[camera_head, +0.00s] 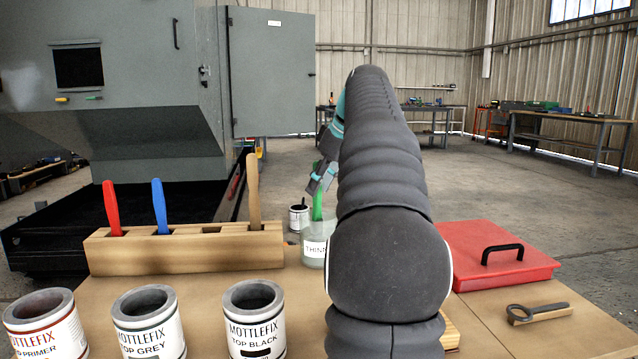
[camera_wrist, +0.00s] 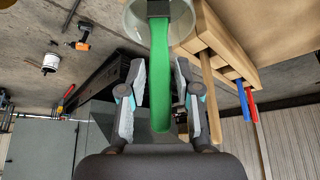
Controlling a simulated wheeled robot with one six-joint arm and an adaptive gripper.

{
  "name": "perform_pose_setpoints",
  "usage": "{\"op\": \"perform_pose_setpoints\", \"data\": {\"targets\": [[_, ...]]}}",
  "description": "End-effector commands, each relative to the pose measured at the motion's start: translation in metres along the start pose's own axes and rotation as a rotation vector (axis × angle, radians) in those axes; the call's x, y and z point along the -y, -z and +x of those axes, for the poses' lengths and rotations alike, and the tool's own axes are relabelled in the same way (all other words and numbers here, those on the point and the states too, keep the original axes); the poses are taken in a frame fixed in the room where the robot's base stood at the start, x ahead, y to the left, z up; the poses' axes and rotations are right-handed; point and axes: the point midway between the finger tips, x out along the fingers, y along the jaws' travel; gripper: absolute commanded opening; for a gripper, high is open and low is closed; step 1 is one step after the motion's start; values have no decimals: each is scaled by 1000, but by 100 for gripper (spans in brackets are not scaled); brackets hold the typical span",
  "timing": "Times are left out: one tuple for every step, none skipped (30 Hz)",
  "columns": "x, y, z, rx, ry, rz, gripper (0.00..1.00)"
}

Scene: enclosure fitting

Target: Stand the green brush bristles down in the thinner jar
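The green brush (camera_head: 318,205) stands in the thinner jar (camera_head: 314,252), handle up, with its lower end inside the jar. In the wrist view the green handle (camera_wrist: 160,85) runs between my fingers, and its dark ferrule (camera_wrist: 158,8) is at the jar (camera_wrist: 133,22). The bristles are hard to make out. My gripper (camera_head: 322,178) is at the upper handle. In the wrist view my gripper (camera_wrist: 161,68) is open, with a finger on each side of the handle and gaps showing. My arm hides the jar's right side in the head view.
A wooden rack (camera_head: 185,250) left of the jar holds a red brush (camera_head: 111,208), a blue brush (camera_head: 160,206) and a wooden-handled one (camera_head: 253,192). Paint tins (camera_head: 148,325) stand in front. A red lidded box (camera_head: 495,257) is at right. A small tin (camera_head: 298,217) is behind the jar.

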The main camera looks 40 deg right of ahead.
Motion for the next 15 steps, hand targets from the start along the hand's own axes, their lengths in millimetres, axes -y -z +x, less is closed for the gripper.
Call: {"op": "perform_pose_setpoints", "data": {"targets": [[0,0,0,0,0,0,51],[0,0,0,0,0,0,51],[0,0,0,0,0,0,51],[0,0,0,0,0,0,51],[0,0,0,0,0,0,51],[0,0,0,0,0,0,51],[0,0,0,0,0,0,51],[0,0,0,0,0,0,51],[0,0,0,0,0,0,51],[0,0,0,0,0,0,51],[0,0,-1,0,0,0,51],[0,0,-3,-1,-1,0,51],[-1,0,-6,-1,-2,0,51],[-1,1,-8,-2,-2,0,51],[-1,1,-13,-1,-2,1,51]]}}
